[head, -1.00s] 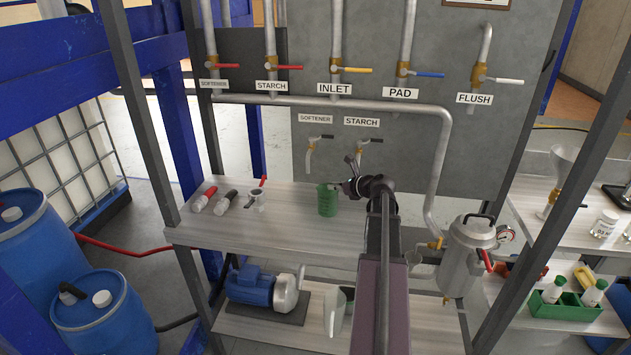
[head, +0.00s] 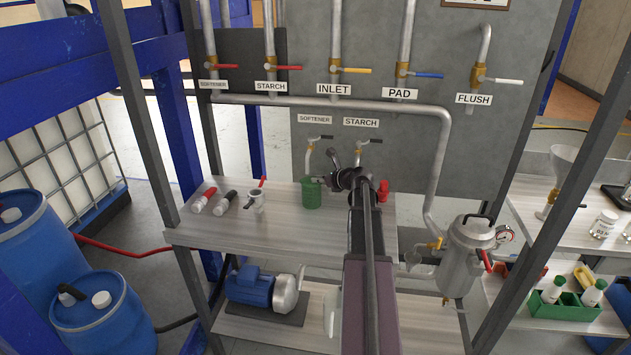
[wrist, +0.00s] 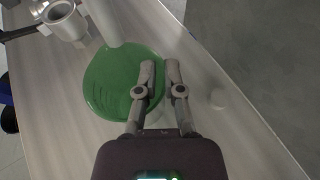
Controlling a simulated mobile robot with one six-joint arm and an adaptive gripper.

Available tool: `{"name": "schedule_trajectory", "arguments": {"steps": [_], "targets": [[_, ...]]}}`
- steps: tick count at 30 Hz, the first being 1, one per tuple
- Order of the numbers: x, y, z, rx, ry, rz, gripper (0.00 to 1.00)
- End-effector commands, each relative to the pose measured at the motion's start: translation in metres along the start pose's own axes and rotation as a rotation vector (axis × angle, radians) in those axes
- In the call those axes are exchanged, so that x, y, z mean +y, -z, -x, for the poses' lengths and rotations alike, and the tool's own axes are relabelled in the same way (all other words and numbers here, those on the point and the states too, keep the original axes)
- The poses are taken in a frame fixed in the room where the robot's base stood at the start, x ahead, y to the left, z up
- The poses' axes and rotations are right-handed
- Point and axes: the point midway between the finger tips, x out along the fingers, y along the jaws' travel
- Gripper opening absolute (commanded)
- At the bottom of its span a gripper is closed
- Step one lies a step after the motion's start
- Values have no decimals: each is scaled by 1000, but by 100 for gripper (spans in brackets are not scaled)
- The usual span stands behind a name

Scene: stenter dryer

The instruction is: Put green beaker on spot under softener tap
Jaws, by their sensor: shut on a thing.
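The green beaker (head: 311,194) is upright at the back of the upper shelf, just below the softener tap (head: 310,153). My gripper (head: 324,181) is shut on the right side of its rim. In the wrist view the two fingertips (wrist: 160,68) pinch the wall of the beaker (wrist: 100,85), and a pale spout end (wrist: 103,22) reaches over its far rim. I cannot tell whether the beaker's base touches the shelf. The spot under the softener tap is not visible, perhaps hidden by the beaker.
The starch tap (head: 368,148) is just right, behind my arm. A small red item (head: 383,190) stands right of my arm. Red (head: 203,201) and black (head: 226,202) handled fittings and a metal valve (head: 257,197) lie left on the shelf (head: 270,228). A pale round disc (wrist: 217,98) shows near the wall.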

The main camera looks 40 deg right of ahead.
Motion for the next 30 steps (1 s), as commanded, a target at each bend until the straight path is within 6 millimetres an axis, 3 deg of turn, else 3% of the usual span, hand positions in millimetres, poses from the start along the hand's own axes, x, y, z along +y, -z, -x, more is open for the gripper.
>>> {"name": "schedule_trajectory", "arguments": {"steps": [4, 9, 26, 27, 30], "targets": [[-1, -6, -22, -1, -1, 1, 0], [0, 6, -23, -1, 0, 0, 0], [1, 10, -25, 0, -1, 1, 0], [1, 9, -25, 0, -1, 1, 23], [1, 9, -25, 0, -1, 1, 45]]}}
